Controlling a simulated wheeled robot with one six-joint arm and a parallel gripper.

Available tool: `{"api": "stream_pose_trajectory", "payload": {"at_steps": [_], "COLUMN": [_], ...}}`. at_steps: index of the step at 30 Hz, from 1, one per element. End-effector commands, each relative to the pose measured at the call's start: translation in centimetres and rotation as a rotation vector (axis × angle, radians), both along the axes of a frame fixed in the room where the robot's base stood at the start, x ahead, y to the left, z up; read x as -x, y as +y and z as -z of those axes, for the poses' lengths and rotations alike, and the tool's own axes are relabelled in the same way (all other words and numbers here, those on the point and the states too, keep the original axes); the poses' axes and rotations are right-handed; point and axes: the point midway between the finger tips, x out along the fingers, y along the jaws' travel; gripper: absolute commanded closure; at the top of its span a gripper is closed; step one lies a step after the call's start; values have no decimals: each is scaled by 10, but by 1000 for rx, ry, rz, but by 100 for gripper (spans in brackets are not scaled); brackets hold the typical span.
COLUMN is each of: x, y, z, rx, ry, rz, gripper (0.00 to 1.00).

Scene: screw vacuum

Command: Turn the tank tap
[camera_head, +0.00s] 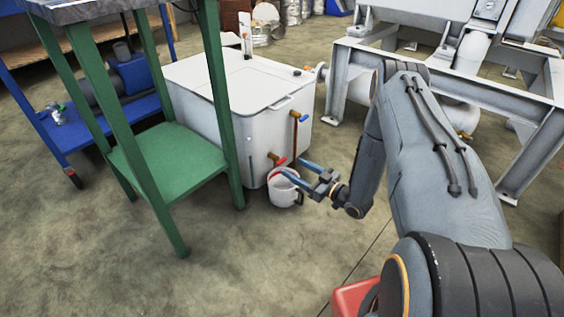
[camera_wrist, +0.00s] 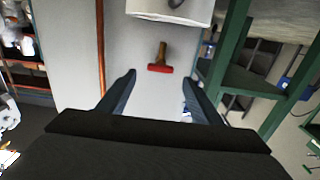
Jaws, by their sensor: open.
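The white tank (camera_head: 240,95) stands on the floor left of centre in the head view. Low on its near side is a brass tap with a red handle (camera_head: 281,161). In the wrist view the red-handled tap (camera_wrist: 160,64) shows against the white tank wall, just beyond the fingertips and roughly centred between them. My gripper (camera_head: 291,167) is open and empty, its two bluish fingers pointing at the tap; its fingers also show in the wrist view (camera_wrist: 159,79). Whether they touch the handle cannot be told. A second tap, blue-handled (camera_head: 302,117), sits higher on the tank with a copper pipe.
A white bucket (camera_head: 283,192) stands on the floor below the red tap, close under my gripper. A green table (camera_head: 170,157) stands left of the tank, its leg near the bucket. A blue cart (camera_head: 60,135) is further left. A white steel frame (camera_head: 337,85) stands behind my arm.

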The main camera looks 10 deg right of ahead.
Motion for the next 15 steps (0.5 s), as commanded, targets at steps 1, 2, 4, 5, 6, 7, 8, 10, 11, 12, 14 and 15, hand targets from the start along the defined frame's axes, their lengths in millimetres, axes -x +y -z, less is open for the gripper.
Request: {"api": "stream_pose_trajectory", "payload": {"at_steps": [1,2,4,5,6,7,8,10,11,12,14,15], "x": [-4,-7,-16,-20,-25,-29,-33,-41,-44,-48,-53,-55], "y": [4,6,13,16,19,22,25,31,33,36,39,41], "z": [1,1,2,2,2,2,2,2,2,2,1,1], "rx": [0,0,0,0,1,2,2,1,1,1,1,1], "ry": [-2,-2,-1,-1,-2,-1,-1,-1,-1,-1,-1,0], "rz": [-3,-4,-4,-4,-4,-4,-4,-4,-3,-3,-2,-2], "gripper": [41,41,41,41,41,41,41,41,41,41,41,41]}}
